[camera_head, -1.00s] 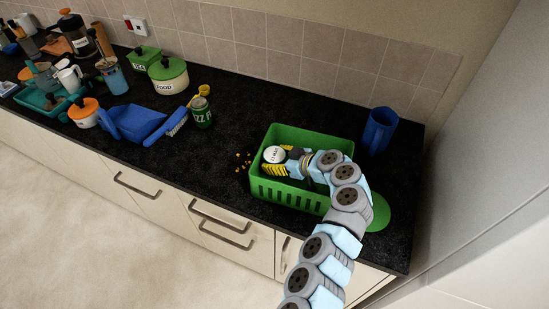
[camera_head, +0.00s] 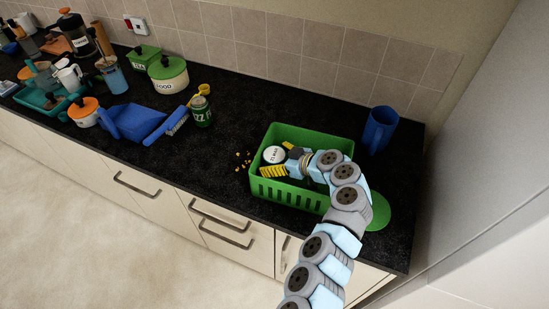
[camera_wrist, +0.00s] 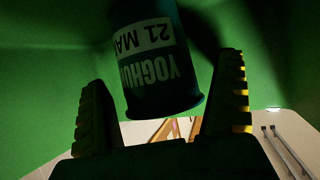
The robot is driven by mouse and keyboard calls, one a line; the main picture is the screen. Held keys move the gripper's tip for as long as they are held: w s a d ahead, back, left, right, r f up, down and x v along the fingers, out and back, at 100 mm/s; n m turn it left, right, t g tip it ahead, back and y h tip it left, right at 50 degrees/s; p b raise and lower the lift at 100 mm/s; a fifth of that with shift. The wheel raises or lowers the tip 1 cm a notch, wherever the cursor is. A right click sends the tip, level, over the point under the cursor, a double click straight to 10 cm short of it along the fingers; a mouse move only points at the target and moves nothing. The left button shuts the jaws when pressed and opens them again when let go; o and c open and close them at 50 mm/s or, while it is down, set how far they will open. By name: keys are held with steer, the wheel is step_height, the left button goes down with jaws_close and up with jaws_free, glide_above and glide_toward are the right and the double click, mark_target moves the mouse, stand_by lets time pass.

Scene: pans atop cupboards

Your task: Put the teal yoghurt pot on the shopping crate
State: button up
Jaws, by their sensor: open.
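The teal yoghurt pot shows its white round lid (camera_head: 274,154) inside the green shopping crate (camera_head: 318,133), near the crate's left end. In the wrist view the dark teal pot (camera_wrist: 155,65) has a white date label and yoghurt lettering, and green crate walls surround it. My gripper (camera_head: 280,159) reaches into the crate from the right, its yellow-padded fingers either side of the pot. In the wrist view my gripper (camera_wrist: 163,75) is open, with visible gaps between the pot and both fingers. The pot's contact with the crate floor is hidden.
A blue cup (camera_head: 380,130) stands right of the crate, and a green disc (camera_head: 378,212) lies at its front right. Orange crumbs lie by the crate's left side.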

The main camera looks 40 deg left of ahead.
mark_target(284, 159)
steer(key=shift+b+v, duration=1)
steer(key=shift+v, duration=2.75)
steer(key=shift+w+a+r, duration=0.1)
